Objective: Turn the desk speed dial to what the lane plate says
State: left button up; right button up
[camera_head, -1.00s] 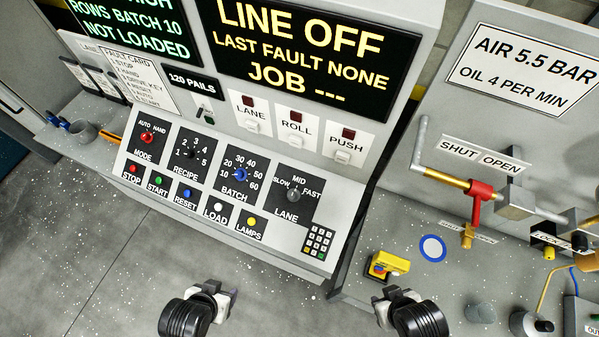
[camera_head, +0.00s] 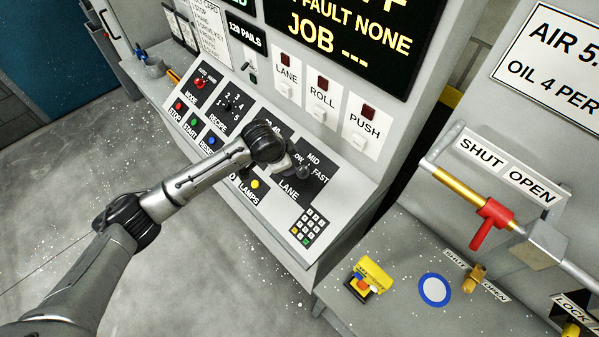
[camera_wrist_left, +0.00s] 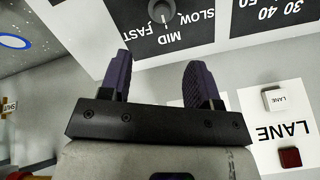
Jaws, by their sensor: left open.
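The dark LANE dial (camera_head: 303,172) sits on the desk panel, marked SLOW, MID and FAST. It also shows upside down at the top edge of the left wrist view (camera_wrist_left: 162,10). Its pointer setting is too small to tell. My left gripper (camera_head: 290,161) is just left of the dial in the head view, partly hiding the panel. In the left wrist view its two fingers (camera_wrist_left: 158,82) are apart with nothing between them, and the dial lies beyond the fingertips. My right gripper is out of view. I cannot make out a readable lane plate.
The BATCH dial is largely hidden behind my left wrist. A keypad (camera_head: 307,228) is on the panel's lower right. LANE, ROLL and PUSH switches (camera_head: 321,111) stand above. A yellow box (camera_head: 371,274) and red-handled valve (camera_head: 491,222) are on the right bench.

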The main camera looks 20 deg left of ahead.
aim_at(300, 170)
pick_arm(q)
jog(key=x, duration=1.1)
jog(key=shift+w+f, duration=0.15)
jog(key=shift+w, duration=0.05)
jog(key=shift+x, duration=1.05)
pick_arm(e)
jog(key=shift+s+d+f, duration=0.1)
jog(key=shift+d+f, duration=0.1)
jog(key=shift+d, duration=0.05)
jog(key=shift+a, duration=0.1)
pick_arm(q)
jog(key=c, duration=0.9)
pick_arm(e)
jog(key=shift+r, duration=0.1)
